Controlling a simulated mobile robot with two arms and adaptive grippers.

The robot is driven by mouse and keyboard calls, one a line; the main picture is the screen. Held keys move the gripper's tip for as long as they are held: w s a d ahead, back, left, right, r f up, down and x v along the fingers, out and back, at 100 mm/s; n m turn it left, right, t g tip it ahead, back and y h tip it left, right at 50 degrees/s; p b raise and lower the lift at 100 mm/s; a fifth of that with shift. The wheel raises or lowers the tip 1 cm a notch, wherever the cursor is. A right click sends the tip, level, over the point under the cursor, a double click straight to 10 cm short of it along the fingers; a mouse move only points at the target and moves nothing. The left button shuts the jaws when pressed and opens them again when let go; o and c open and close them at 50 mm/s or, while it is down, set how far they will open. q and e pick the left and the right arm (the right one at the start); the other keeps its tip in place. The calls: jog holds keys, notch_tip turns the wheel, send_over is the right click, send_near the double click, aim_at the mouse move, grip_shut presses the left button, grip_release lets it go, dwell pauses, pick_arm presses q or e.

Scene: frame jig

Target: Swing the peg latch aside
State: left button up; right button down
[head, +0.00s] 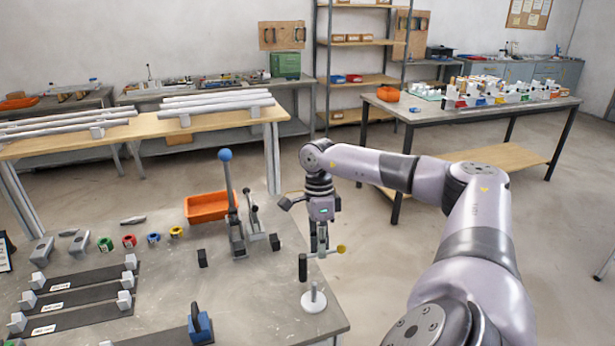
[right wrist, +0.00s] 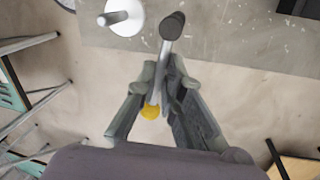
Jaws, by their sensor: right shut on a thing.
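The peg latch is a thin light bar (right wrist: 163,70) with a black grip (head: 303,267) at one end and a yellow knob (head: 341,248) at the other. A white round base with an upright peg (head: 314,299) stands close to the black grip near the table's right edge; it also shows in the right wrist view (right wrist: 124,17). My right gripper (head: 321,252) points down and is shut on the bar, between the black grip and the yellow knob. Its fingers (right wrist: 164,75) lie on both sides of the bar in the right wrist view. My left gripper is not in view.
A tall lever with a blue ball (head: 225,155) and a clamp stand left of my right gripper. An orange bin (head: 207,206) lies behind them. Black strips with white blocks (head: 85,276) lie at left. Open floor lies right of the table.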

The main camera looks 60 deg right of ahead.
jog(key=shift+w+d+n, duration=0.2)
jog(key=shift+w+n, duration=0.15)
jog(key=shift+n, duration=0.45)
jog(key=shift+r, duration=0.1)
jog(key=c, duration=1.7)
grip_release()
notch_tip(320, 180, up, 12)
jog(key=w+d, duration=0.1)
jog(key=w, duration=0.1)
jog(key=shift+d+f, duration=0.15)
jog(key=shift+f, duration=0.05)
jog(key=shift+s, duration=0.1)
